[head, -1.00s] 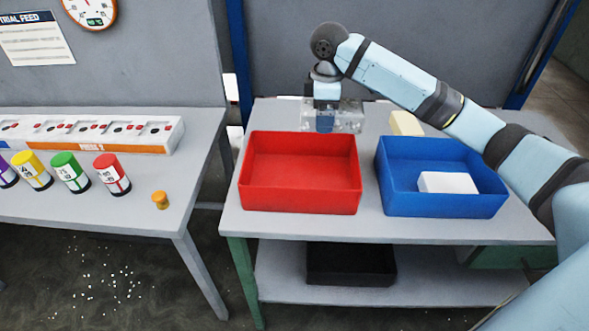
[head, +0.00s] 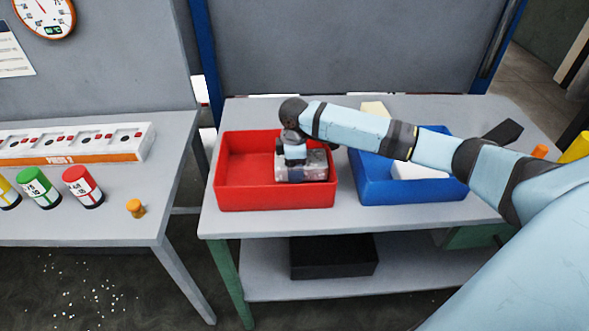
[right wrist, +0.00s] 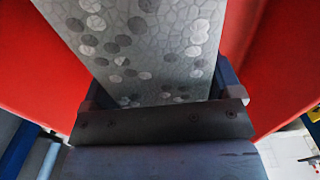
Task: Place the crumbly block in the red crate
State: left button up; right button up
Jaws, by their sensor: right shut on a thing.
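The crumbly block (head: 316,163), grey with a cracked pattern and round spots, is inside the red crate (head: 262,198), in its right part. It shows large in the right wrist view (right wrist: 150,42), with the crate's red walls on both sides. My right gripper (head: 295,165) reaches down into the crate and is shut on the block. I cannot tell whether the block touches the crate floor. My left gripper is not in view.
A blue crate (head: 385,190) with a white block (head: 418,170) stands to the right, partly behind my arm. A pale yellow block (head: 374,108) lies behind it. A black bin (head: 333,262) is on the lower shelf. Coloured canisters (head: 83,187) stand on the left table.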

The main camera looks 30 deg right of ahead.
notch_tip(320, 180, down, 2)
jog(key=shift+f, duration=0.15)
jog(key=shift+f, duration=0.1)
jog(key=o, duration=0.7)
notch_tip(320, 180, up, 12)
jog(key=shift+r, duration=0.15)
dwell(0.5)
